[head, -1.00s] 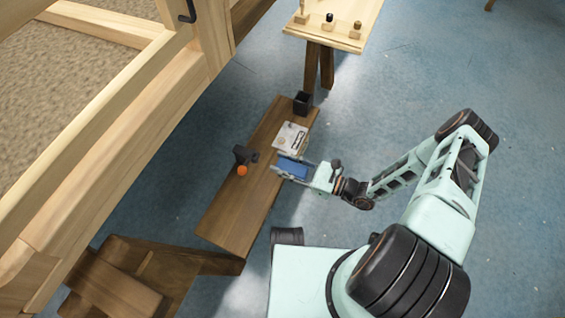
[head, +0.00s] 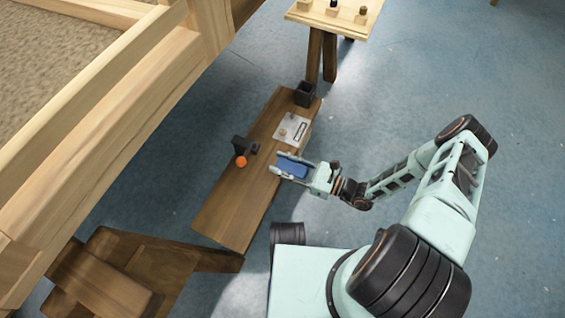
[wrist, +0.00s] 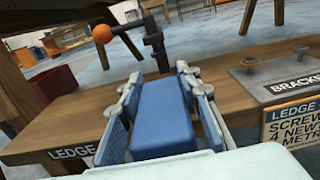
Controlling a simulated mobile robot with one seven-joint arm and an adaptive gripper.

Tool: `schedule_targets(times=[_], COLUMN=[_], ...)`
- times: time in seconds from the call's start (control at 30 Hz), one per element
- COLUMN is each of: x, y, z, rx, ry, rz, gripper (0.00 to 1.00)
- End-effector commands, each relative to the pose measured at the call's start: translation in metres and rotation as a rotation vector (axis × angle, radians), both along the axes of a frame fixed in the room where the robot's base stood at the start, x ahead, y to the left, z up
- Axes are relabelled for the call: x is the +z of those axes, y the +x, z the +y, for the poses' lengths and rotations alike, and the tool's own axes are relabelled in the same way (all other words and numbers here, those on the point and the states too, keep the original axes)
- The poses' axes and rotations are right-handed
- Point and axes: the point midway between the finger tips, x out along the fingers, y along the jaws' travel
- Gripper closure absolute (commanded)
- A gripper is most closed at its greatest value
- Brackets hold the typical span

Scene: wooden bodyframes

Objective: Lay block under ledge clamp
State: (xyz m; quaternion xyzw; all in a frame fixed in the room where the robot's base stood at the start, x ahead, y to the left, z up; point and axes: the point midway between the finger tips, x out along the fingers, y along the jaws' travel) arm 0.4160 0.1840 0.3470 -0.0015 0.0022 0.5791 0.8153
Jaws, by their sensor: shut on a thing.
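A blue block (wrist: 162,115) lies between the fingers of my gripper (wrist: 158,88), which is shut on it. In the head view the block (head: 292,168) is held by my gripper (head: 294,170) at the right edge of the wooden ledge (head: 230,207). The black ledge clamp (head: 245,147) with an orange ball on its handle stands on the ledge, left of my gripper. In the wrist view the clamp (wrist: 153,42) is beyond the block, straight ahead, and apart from it. The block's underside is hidden.
A metal bracket plate (head: 292,130) lies on the ledge beside my gripper, with a black cup (head: 305,94) farther back. A table with small pegs (head: 333,12) stands behind. A large wooden frame (head: 140,110) runs along the left. The ledge's near part is clear.

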Motion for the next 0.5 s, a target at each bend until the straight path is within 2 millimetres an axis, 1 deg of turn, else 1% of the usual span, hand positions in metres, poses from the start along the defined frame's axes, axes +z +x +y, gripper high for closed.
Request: schedule_targets(times=[0.03,0.5], x=[0.002,0.001], y=[0.001,0.01], z=[0.004,0.031], rx=[0.001,0.001], ry=[0.003,0.003], rz=[-0.002,-0.001], gripper=[1.0,1.0])
